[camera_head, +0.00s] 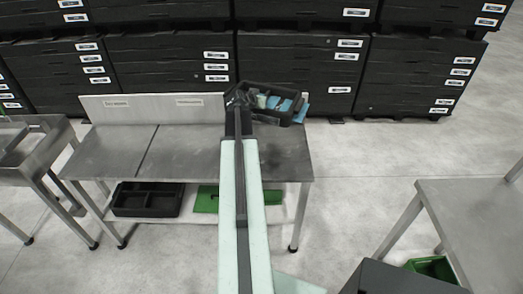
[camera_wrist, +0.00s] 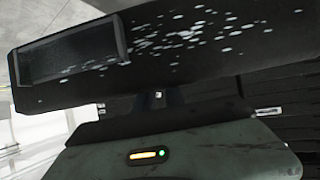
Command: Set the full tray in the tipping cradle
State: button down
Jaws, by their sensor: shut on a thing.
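The full tray (camera_head: 270,118) is black and holds blue and pale pieces. It is up at the far end of my arm, over the back right of the steel bench, and looks slightly tilted. My gripper (camera_head: 240,98) is shut on its left end. In the wrist view the tray's dark wall (camera_wrist: 200,40), with pale specks, fills the upper part just past the gripper (camera_wrist: 158,98). The fingers' contact with the tray is mostly hidden. I cannot make out a tipping cradle in either view.
The steel bench (camera_head: 185,160) has a clear top and a labelled back panel (camera_head: 150,107). Its lower shelf holds a black compartment tray (camera_head: 148,199) and a green one (camera_head: 207,199). Black drawer stacks (camera_head: 165,75) stand behind. Another steel table (camera_head: 470,215) is at right.

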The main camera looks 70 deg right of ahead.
jog(key=shift+s+d, duration=0.15)
jog(key=shift+s, duration=0.2)
jog(key=shift+a+f+b, duration=0.25)
jog(key=shift+b, duration=0.05)
jog(key=s+a+f+m+g+y+b, duration=0.1)
jog(key=s+a+f+m+g+b, duration=0.15)
jog(key=a+f+b, duration=0.6)
jog(key=s+a+f+m+g+b, duration=0.25)
jog(key=a+f+b, duration=0.25)
jog(key=f+b, duration=0.6)
jog(key=w+d+f+b, duration=0.1)
jog(key=d, duration=0.4)
jog(key=w+d+f+b, duration=0.1)
jog(key=d+f+b, duration=0.1)
jog(key=d, duration=0.3)
jog(key=w+d+f+b, duration=0.2)
jog(key=d, duration=0.3)
jog(key=shift+d, duration=0.2)
jog(key=shift+r, duration=0.25)
jog(key=shift+f, duration=0.15)
jog(key=c, duration=1.4)
grip_release()
